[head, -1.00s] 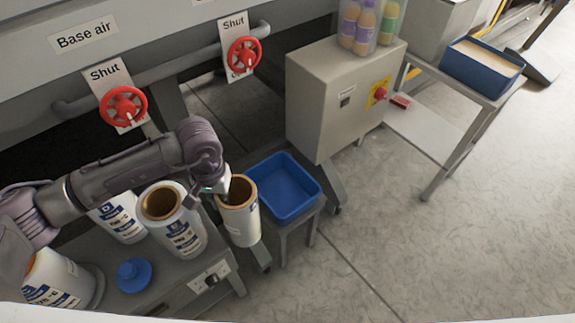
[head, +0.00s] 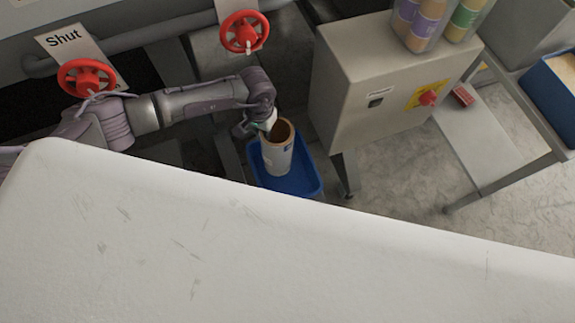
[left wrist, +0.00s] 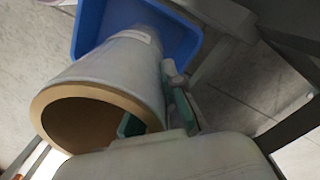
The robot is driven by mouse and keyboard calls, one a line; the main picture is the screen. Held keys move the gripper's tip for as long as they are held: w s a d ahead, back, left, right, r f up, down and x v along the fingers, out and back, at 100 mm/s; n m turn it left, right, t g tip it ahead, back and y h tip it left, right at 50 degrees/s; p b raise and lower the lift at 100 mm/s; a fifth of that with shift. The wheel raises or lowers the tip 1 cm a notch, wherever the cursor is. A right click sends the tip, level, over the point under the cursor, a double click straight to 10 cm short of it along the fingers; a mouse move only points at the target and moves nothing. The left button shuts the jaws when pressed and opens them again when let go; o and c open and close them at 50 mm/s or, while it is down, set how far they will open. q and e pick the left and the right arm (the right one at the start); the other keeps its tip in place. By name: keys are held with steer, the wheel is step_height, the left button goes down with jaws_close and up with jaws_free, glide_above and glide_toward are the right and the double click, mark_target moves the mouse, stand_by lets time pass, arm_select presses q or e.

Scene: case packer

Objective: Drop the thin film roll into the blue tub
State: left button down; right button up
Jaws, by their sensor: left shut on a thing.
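The film roll (head: 277,155) is a whitish cylinder with a brown cardboard core, held upright over the blue tub (head: 307,185) in the head view. My left gripper (head: 270,126) is shut on the roll's upper rim, with one finger inside the core. In the left wrist view the roll (left wrist: 125,75) fills the middle, its open core end towards the camera, and the blue tub (left wrist: 88,25) shows behind its far end. Whether the roll touches the tub's floor cannot be told. My right gripper is not in view.
A grey control box (head: 365,85) with a red button stands just right of the tub. Red valve wheels (head: 243,31) are on the pipe behind my arm. A large pale surface covers the lower part of the head view and hides what lies beneath.

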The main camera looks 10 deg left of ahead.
arm_select(q)
step_height(320, 180, down, 5)
steer(key=shift+f+b, duration=0.1)
steer(key=shift+b, duration=1.15)
steer(key=c, duration=1.2)
jaws_free()
steer(key=shift+c, duration=0.2)
steer(key=shift+o, duration=0.2)
step_height(320, 180, up, 8)
steer(key=shift+f, duration=0.2)
